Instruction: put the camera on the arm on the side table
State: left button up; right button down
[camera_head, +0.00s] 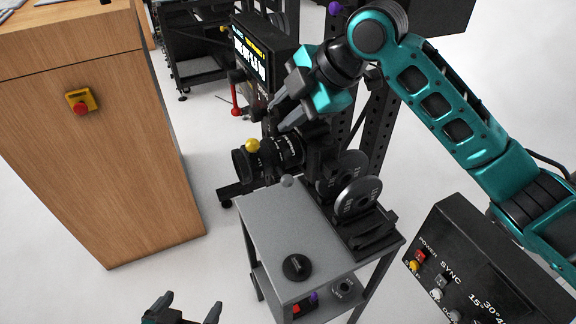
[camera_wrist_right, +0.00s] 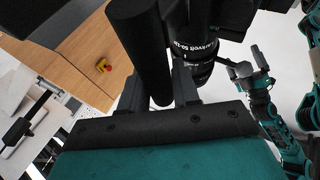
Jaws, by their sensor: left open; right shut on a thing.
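The camera is black with a ribbed lens (camera_head: 285,152) that points left in the head view; its lettered lens also shows in the right wrist view (camera_wrist_right: 195,48). My right gripper (camera_head: 280,116) is above the camera, shut on a black cylindrical part (camera_wrist_right: 150,45) that looks like the camera's handle. The side table (camera_head: 265,225) has a grey top below and in front of the camera. Whether the camera still touches its mount is hidden among dark parts. My left gripper (camera_head: 188,308) is open and empty at the bottom edge, left of the table.
A black disc (camera_head: 297,267) lies on the tabletop near its front; the left part is clear. Weight plates (camera_head: 357,195) stand at its right edge. A monitor (camera_head: 262,55) is behind, a wooden cabinet (camera_head: 100,150) left, a black control box (camera_head: 490,265) right.

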notch_tip(320, 180, down, 19)
jog(key=b, duration=0.1)
jog(key=shift+f+b, duration=0.15)
jog(key=shift+b, duration=0.25)
jog(key=shift+w+f, duration=0.1)
dwell(0.3)
jog(key=c, duration=1.2)
grip_release()
jog(key=shift+f, duration=0.35)
jog(key=shift+c, duration=0.2)
jog(key=o, duration=0.4)
jog(key=shift+r, duration=0.15)
